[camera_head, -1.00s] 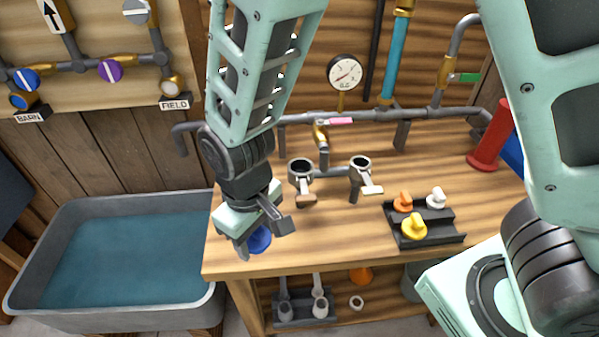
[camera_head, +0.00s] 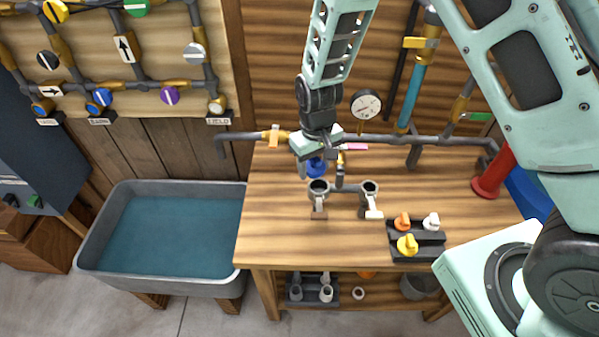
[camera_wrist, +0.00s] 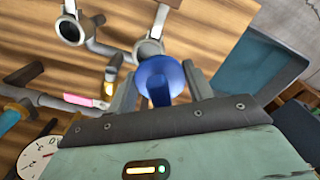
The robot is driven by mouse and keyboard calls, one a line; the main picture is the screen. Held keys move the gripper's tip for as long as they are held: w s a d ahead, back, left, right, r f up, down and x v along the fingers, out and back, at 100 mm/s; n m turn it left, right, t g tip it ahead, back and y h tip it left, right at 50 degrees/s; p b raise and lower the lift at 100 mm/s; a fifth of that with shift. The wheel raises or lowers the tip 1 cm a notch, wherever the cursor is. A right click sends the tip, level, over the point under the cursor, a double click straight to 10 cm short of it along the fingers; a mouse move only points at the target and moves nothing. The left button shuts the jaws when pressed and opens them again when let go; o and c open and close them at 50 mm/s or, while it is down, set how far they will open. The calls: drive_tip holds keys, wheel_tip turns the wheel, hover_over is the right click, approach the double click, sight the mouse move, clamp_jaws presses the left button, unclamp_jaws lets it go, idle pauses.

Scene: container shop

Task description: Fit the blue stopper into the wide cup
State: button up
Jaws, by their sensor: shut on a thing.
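My gripper (camera_head: 319,162) is shut on the blue stopper (camera_head: 316,168), which hangs between the fingers. In the wrist view the stopper (camera_wrist: 160,78) shows its round blue face and a stem between the two fingers. Two open cups with handles sit on a pipe stand on the bench. The left cup (camera_head: 319,187) looks a little wider than the right cup (camera_head: 369,187), so it seems to be the wide cup. The stopper is close to the left cup and appears apart from it, just behind or above it; the exact height is unclear. The stopper's lower end is partly hidden.
A dark tray (camera_head: 418,252) with orange, white and yellow stoppers is on the right of the bench (camera_head: 290,245). A water tub (camera_head: 165,287) stands to the left. Pipes and a gauge (camera_head: 365,104) are behind the cups. A red cylinder (camera_head: 494,172) stands at right.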

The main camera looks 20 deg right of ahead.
sight(319, 179)
drive_tip(key=shift+w+d+r+p, duration=0.25)
drive_tip(key=shift+d+r+p, duration=0.05)
drive_tip(key=shift+d, duration=0.15)
drive_tip(key=shift+w+d+r+p, duration=0.2)
drive_tip(key=shift+d+r+p, duration=0.1)
drive_tip(key=shift+d, duration=0.15)
drive_tip(key=shift+w+d+f+m, duration=0.1)
drive_tip(key=shift+d+f+m, duration=0.05)
drive_tip(key=shift+m, duration=0.15)
drive_tip(key=shift+f+b, duration=2.55)
drive_tip(key=shift+f, duration=0.9)
drive_tip(key=shift+f+b, duration=0.6)
drive_tip(key=shift+f, duration=0.15)
drive_tip(key=shift+s+f+b, duration=0.4)
drive_tip(key=shift+f+b, duration=0.35)
drive_tip(key=shift+f, duration=0.1)
drive_tip(key=o, duration=0.9)
drive_tip(key=shift+o, duration=0.8)
drive_tip(key=shift+w+r, duration=0.1)
drive_tip(key=shift+r, duration=0.2)
wheel_tip(319, 179, up, 19)
drive_tip(key=b, duration=0.4)
drive_tip(key=shift+f, duration=0.2)
